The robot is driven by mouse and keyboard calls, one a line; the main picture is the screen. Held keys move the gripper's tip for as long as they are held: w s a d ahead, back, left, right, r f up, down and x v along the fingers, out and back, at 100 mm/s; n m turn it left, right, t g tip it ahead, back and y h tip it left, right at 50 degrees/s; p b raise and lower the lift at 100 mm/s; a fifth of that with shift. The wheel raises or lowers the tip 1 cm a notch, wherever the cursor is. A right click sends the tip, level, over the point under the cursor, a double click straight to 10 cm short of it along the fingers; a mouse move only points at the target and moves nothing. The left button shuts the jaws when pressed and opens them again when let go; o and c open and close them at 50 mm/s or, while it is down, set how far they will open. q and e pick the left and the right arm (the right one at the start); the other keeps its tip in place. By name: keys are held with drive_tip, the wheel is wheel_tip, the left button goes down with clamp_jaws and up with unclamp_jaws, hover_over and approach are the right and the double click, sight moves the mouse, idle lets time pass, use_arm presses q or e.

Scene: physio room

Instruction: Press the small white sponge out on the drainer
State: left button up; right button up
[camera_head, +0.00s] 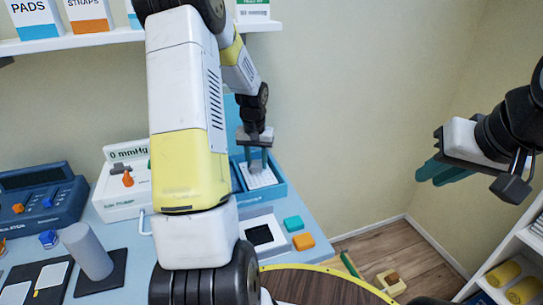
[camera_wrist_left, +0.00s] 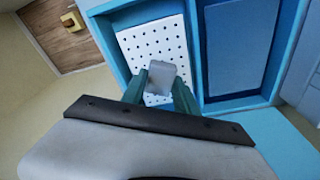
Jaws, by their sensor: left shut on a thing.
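The drainer is a white plate with rows of holes, set in a blue basin; it shows in the head view (camera_head: 264,181) and more closely in the left wrist view (camera_wrist_left: 139,41). My left gripper (camera_head: 258,166) is over the drainer, pointing down. My right gripper (camera_head: 436,174) is in the air at the right, away from the drainer.
A blue compartment (camera_wrist_left: 240,45) lies beside the drainer. A teal block (camera_head: 293,223) and an orange block (camera_head: 303,241) lie near the table's right edge. A pressure gauge box (camera_head: 122,195) and a grey cylinder (camera_head: 87,251) stand left. My left arm hides the table's middle.

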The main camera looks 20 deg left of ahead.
sight(257, 164)
use_arm(q)
drive_tip(key=shift+r, duration=2.7)
